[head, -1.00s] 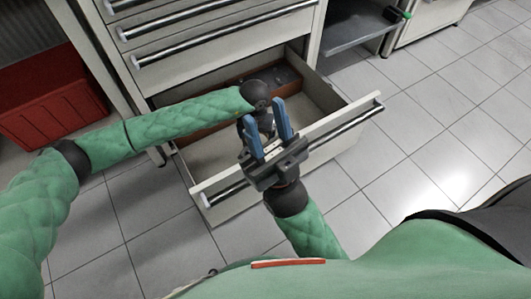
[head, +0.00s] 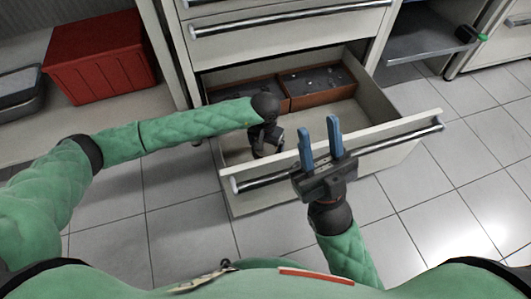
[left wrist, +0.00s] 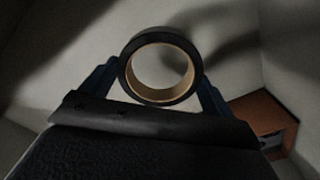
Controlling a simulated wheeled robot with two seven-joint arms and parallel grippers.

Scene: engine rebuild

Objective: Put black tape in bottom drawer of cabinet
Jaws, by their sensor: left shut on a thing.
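The bottom drawer (head: 396,142) of the cabinet is pulled open below the shut drawers. My left gripper (head: 267,150) reaches down into it from the left, behind the front panel. In the left wrist view the black tape (left wrist: 160,35), a roll with a tan inner ring, sits between the blue fingers of my left gripper (left wrist: 157,82), which is shut on it. The tape cannot be made out in the head view. My right gripper (head: 321,142) is open and empty, its blue fingers apart and pointing up, near the drawer's front panel.
Brown divided trays (head: 290,108) with small parts fill the drawer's back; its front floor is bare. A red bin (head: 98,62) stands on a shelf at left. A grey shelf (head: 425,42) is at back right. Tiled floor is clear at right.

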